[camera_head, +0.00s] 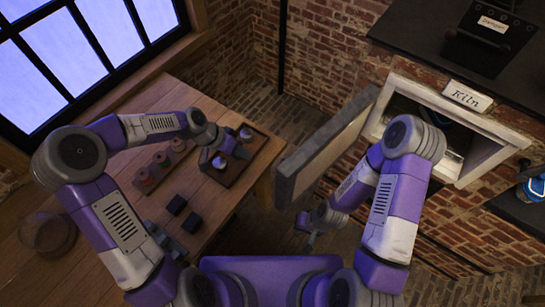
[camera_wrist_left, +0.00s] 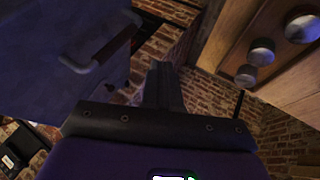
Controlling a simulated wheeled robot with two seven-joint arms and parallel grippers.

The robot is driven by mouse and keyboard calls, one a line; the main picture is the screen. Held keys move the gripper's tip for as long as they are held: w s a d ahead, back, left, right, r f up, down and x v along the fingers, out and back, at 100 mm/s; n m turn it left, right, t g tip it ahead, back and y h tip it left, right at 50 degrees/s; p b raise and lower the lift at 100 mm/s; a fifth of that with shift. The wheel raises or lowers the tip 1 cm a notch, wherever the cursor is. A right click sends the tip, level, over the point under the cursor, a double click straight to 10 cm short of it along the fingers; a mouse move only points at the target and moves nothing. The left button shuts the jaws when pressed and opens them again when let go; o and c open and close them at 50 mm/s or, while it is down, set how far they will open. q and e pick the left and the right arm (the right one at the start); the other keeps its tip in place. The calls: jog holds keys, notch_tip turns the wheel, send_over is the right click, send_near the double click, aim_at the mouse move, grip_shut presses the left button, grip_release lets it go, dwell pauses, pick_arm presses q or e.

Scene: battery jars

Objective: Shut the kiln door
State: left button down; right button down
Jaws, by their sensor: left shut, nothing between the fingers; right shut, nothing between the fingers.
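The kiln (camera_head: 489,130) is a pale-framed opening in the brick wall at the right, under a "Kiln" label. Its thick grey door (camera_head: 322,150) stands wide open, swung out toward the table. The door also fills the upper left of the left wrist view (camera_wrist_left: 45,60), where its bar handle (camera_wrist_left: 105,50) shows. My left gripper (camera_wrist_left: 165,85) is shut and empty, apart from the handle; in the head view its arm reaches over the table, near the tray. My right gripper (camera_head: 308,241) is shut and empty, low beside the door's lower end. My right arm partly covers the kiln opening.
A wooden table (camera_head: 205,235) at the left holds a dark tray (camera_head: 262,150) with pale-topped jars, a rack (camera_head: 165,165) of reddish pieces, two dark blocks (camera_head: 184,212) and a glass bowl (camera_head: 48,233). A dark shelf with a blue item (camera_head: 535,188) is at the right.

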pick_arm(q)
jog(key=s+d+f+p, duration=0.1)
jog(key=d+f, duration=0.4)
jog(key=d, duration=0.4)
jog(key=shift+f+m, duration=0.2)
jog(key=shift+m, duration=0.2)
jog(key=shift+s, duration=0.1)
